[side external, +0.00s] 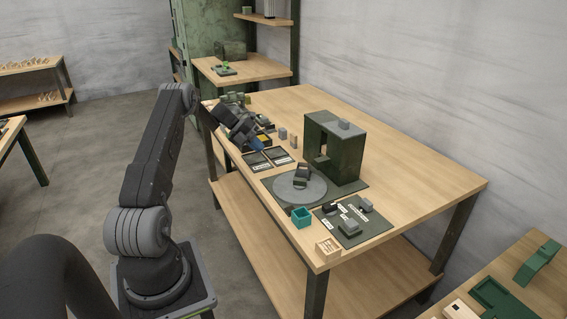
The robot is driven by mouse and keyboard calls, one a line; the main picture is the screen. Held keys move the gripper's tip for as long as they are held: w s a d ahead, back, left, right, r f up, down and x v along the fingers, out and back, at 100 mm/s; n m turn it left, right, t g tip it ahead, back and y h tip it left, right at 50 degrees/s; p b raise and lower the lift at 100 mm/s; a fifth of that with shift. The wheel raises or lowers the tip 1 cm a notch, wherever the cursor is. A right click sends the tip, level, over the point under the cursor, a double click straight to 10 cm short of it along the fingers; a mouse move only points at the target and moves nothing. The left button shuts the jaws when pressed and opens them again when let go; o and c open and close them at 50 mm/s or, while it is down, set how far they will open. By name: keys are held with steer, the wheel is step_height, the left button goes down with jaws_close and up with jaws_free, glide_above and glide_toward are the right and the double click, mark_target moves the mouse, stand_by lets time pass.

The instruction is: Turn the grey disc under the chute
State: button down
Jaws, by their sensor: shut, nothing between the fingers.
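The grey disc (313,193) lies flat on a dark green base plate on the wooden table, in front of the chute. A small grey and dark piece (301,176) stands on the disc, near its middle. The chute (349,157) is a tall dark green housing with an opening in its left face and a small grey block on top. My gripper (263,147) is shut and empty, above the table to the left of the disc and apart from it. Its fingertips are small and hard to make out in this view.
Dark flat trays (268,158) lie between my gripper and the disc. A teal box (302,217) stands at the front edge, beside a green mat (352,229) with several small blocks. A wooden box (328,248) sits at the near corner. The table's right side is clear.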

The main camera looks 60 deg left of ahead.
mark_target(299, 164)
steer(key=x, duration=1)
steer(key=shift+w+d+f, duration=0.1)
steer(key=shift+w+d, duration=0.8)
steer(key=shift+w, duration=0.15)
steer(key=shift+w+d, duration=0.4)
steer(key=shift+w, duration=0.1)
steer(key=shift+w, duration=0.1)
steer(key=shift+w+d, duration=0.3)
steer(key=shift+w, duration=0.6)
steer(key=shift+w+d, duration=0.3)
steer(key=shift+w, duration=0.6)
steer(key=shift+s, duration=0.15)
